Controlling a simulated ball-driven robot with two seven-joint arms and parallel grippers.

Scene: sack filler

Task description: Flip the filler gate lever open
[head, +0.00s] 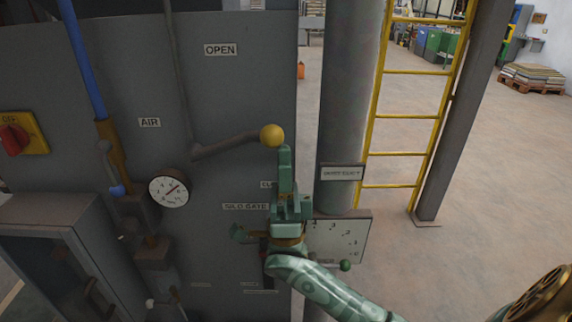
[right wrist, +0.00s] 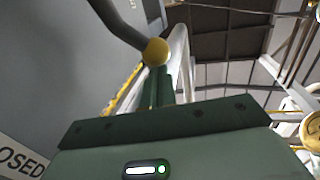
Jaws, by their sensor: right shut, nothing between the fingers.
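The filler gate lever (head: 228,145) is a dark bar with a yellow ball knob (head: 272,136) at its right end. It runs from a pivot on the grey panel and slants slightly up to the right. The OPEN label (head: 220,50) is above it, and a partly hidden label is below it. My right gripper (head: 285,152) is shut and empty, with its fingertips just under the knob. In the right wrist view the knob (right wrist: 156,51) sits at the fingertips (right wrist: 158,75); whether they touch I cannot tell. My left gripper is not in view.
A pressure gauge (head: 169,190) and a blue pipe (head: 84,60) are left of the lever. A red switch (head: 15,139) is at the far left. A grey column (head: 347,100) and a yellow ladder (head: 412,115) stand to the right. Open floor lies beyond.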

